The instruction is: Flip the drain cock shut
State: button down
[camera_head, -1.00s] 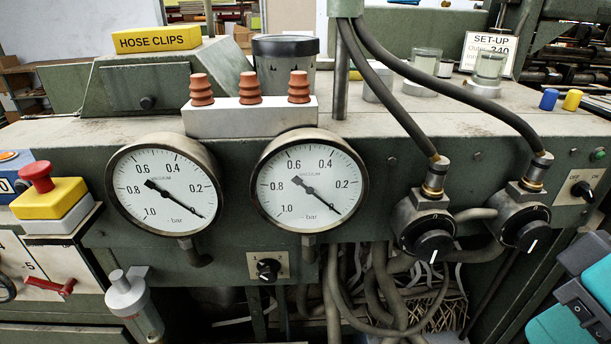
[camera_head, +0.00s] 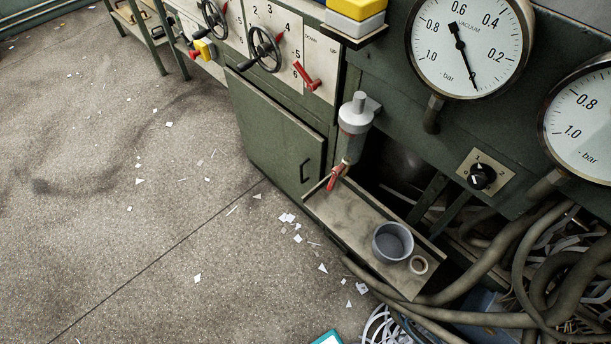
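The drain cock (camera_head: 335,177) has a small red lever and sits at the bottom of a grey filter bowl (camera_head: 354,125) on the front of the green machine. The lever points down and slightly left, beside a brass-coloured fitting. I cannot tell from this view whether the cock is open or shut. My gripper is not clearly in view; only a small teal and white piece, perhaps part of my arm, shows at the bottom edge.
Below the cock is a narrow shelf (camera_head: 350,222) holding a grey cup (camera_head: 392,242) and a tape roll (camera_head: 419,265). Hoses (camera_head: 490,270) crowd the lower right. A red lever (camera_head: 306,76) and handwheels (camera_head: 265,50) are above left. The floor (camera_head: 150,210) at left is open, with paper scraps.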

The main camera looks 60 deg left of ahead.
aim_at(336, 171)
jog(key=u, duration=1.7)
jog(key=k, duration=0.5)
jog(key=u, duration=0.7)
jog(key=i, duration=0.55)
jog(key=z, duration=0.25)
